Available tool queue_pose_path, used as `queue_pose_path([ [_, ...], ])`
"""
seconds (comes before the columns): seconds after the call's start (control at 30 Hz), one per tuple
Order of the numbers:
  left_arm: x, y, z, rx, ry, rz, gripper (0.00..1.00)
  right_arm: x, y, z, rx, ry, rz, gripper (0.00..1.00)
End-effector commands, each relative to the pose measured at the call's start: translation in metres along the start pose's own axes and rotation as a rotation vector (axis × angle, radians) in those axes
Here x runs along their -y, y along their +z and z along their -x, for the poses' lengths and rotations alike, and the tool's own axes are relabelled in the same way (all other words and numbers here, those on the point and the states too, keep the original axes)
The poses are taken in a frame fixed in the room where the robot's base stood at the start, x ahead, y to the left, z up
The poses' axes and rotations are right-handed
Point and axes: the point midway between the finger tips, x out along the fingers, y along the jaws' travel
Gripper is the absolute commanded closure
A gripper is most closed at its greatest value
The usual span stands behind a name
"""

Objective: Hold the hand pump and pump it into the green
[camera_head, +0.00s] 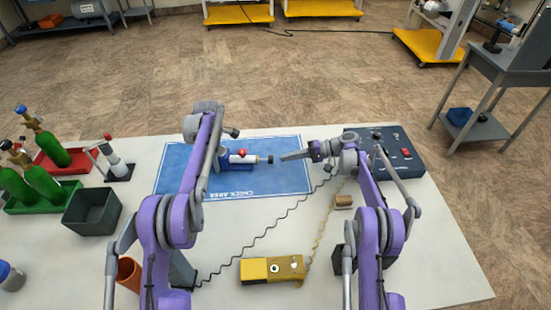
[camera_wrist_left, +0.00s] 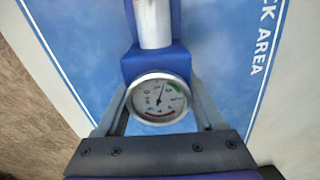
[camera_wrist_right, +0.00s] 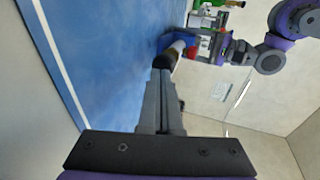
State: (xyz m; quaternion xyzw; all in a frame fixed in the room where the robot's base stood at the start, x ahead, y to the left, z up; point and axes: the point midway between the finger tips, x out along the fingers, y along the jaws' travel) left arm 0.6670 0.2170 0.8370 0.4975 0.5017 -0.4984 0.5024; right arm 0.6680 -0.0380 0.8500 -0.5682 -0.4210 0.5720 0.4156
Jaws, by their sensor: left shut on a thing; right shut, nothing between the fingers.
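The hand pump (camera_head: 243,158) lies on the blue mat, with a blue body, white barrel, red part on top and black end at right. In the left wrist view its round gauge (camera_wrist_left: 150,105) faces me; the needle points up, slightly right, apparently just short of the green band. My left gripper (camera_wrist_left: 158,92) is shut on the pump's blue body (camera_wrist_left: 157,62), a finger on each side. My right gripper (camera_head: 283,157) is shut and empty, its tips close to the black end (camera_wrist_right: 166,61); I cannot tell whether they touch.
The blue mat (camera_head: 290,182) is marked "CHECK AREA". A dark control box (camera_head: 395,150) is at right. A yellow device (camera_head: 272,269) with a coiled cable lies in front. Green cylinders (camera_head: 45,145) and a dark bin (camera_head: 92,211) are at left. The mat's right front is clear.

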Motion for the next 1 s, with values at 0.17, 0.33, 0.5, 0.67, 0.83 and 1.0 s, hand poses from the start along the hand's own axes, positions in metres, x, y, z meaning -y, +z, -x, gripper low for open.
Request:
queue_pose_path([
  [0.17, 0.000, 0.000, 0.000, 0.000, 0.000, 0.000, 1.00, 0.000, 0.000, 0.043, -0.002, 0.001, -0.002, 1.00],
  [0.33, 0.000, -0.001, 0.000, -0.001, 0.000, 0.001, 1.00, 0.000, 0.000, 0.069, -0.002, 0.001, -0.001, 1.00],
  [0.5, 0.000, -0.002, 0.000, -0.001, 0.000, 0.001, 1.00, 0.000, 0.000, 0.080, -0.001, 0.000, 0.000, 1.00],
  [0.67, 0.000, -0.002, 0.000, -0.001, 0.000, 0.001, 1.00, 0.000, 0.000, 0.082, -0.001, 0.000, 0.000, 1.00],
  [0.83, 0.000, -0.002, 0.000, -0.002, 0.000, 0.001, 1.00, 0.000, 0.000, 0.081, -0.001, 0.000, -0.001, 1.00],
  [1.0, 0.000, -0.002, 0.000, -0.002, 0.000, 0.001, 1.00, 0.000, 0.000, 0.081, -0.001, 0.000, -0.001, 1.00],
])
